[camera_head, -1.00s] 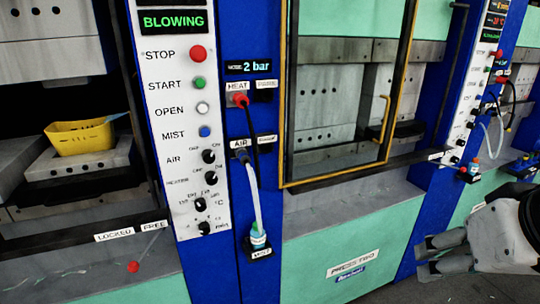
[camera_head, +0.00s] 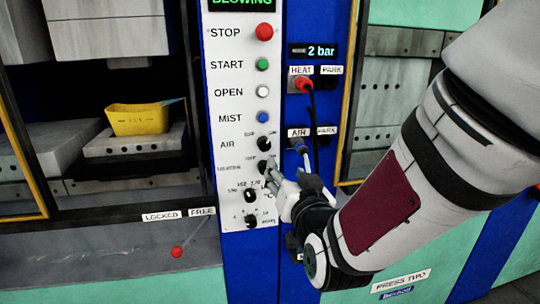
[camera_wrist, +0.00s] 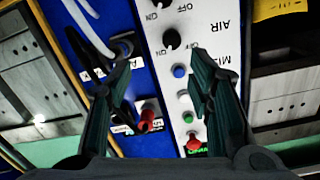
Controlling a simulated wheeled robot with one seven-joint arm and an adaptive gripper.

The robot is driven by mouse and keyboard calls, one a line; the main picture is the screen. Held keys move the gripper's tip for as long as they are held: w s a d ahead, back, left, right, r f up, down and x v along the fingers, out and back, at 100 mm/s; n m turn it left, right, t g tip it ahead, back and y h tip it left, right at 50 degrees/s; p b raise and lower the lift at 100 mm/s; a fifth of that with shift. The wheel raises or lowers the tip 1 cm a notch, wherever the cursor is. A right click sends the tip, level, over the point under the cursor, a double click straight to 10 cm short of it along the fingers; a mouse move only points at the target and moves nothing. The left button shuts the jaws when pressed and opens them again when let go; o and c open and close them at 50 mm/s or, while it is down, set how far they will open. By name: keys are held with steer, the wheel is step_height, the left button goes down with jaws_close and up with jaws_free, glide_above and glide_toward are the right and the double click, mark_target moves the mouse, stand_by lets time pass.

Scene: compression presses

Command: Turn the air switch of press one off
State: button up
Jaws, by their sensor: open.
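The black air switch knob (camera_head: 264,143) sits beside the AIR label on the white control panel (camera_head: 222,190) of the left press. It also shows in the wrist view (camera_wrist: 171,38), between and beyond the fingertips, with ON and OFF marks around it. My gripper (camera_head: 272,174) is open and empty. In the head view its fingertips are in front of the panel, just below the air knob and over the knob beneath it. I cannot tell whether they touch the panel. In the wrist view the open fingers (camera_wrist: 164,62) point towards the panel.
Stop, start, open and mist buttons (camera_head: 263,117) line the panel above. More knobs (camera_head: 251,196) lie below. Hoses plug into heat and air sockets (camera_head: 303,84) to the right. A yellow container (camera_head: 138,119) stands inside the left press. A red-knobbed lever (camera_head: 177,252) is lower left.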

mark_target(265, 148)
steer(key=x, duration=0.4)
steer(key=a+b+x, duration=0.1)
steer(key=x, duration=0.4)
steer(key=a+x, duration=0.1)
steer(key=x, duration=0.4)
steer(key=shift+s+r+b, duration=0.15)
steer(key=shift+r+b, duration=0.1)
steer(key=shift+b, duration=0.1)
jaws_close()
